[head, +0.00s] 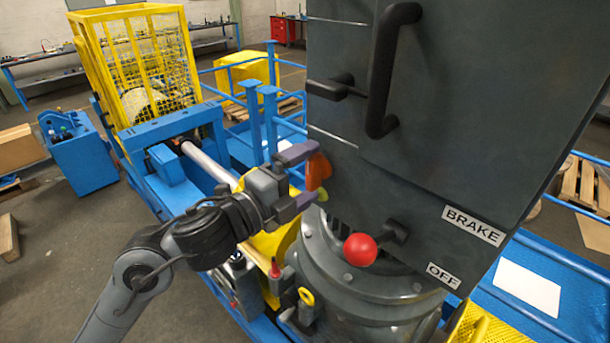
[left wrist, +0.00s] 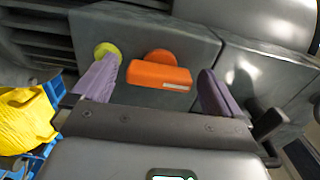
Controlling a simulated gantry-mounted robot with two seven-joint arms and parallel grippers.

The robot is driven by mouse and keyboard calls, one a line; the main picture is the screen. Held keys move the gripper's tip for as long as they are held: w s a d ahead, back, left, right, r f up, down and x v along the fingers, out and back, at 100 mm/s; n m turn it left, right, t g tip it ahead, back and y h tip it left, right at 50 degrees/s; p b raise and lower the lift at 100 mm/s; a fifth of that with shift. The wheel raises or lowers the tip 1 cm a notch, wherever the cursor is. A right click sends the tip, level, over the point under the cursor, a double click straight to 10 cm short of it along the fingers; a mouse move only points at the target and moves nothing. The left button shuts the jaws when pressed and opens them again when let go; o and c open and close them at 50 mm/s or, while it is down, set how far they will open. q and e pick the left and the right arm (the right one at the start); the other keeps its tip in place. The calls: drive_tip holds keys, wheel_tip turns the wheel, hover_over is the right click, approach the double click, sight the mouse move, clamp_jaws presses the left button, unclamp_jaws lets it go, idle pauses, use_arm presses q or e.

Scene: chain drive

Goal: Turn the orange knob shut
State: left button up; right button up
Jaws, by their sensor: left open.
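The orange knob (head: 317,171) sits on the side of a dark grey cabinet (head: 455,110). In the left wrist view the knob (left wrist: 158,74) has a wide bar-shaped handle lying nearly level, with a small pale label on it. A yellow-green round part (head: 322,195) is mounted beside it. My left gripper (head: 296,178) is open, with its purple fingers at the knob. In the left wrist view the knob lies between the open fingers (left wrist: 158,88), with gaps on both sides; I cannot tell whether they touch it. My right gripper is not in view.
A red ball-ended lever (head: 360,249) sticks out below the knob, near the BRAKE label (head: 473,226) and OFF label (head: 443,275). A black door handle (head: 388,70) juts out above. A grey round housing (head: 370,295) stands below. A yellow cage (head: 140,60) stands behind left.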

use_arm(q)
drive_tip(key=b+v, duration=0.2)
drive_tip(key=v, duration=0.8)
drive_tip(key=shift+s+a+b, duration=0.2)
drive_tip(key=shift+b, duration=0.1)
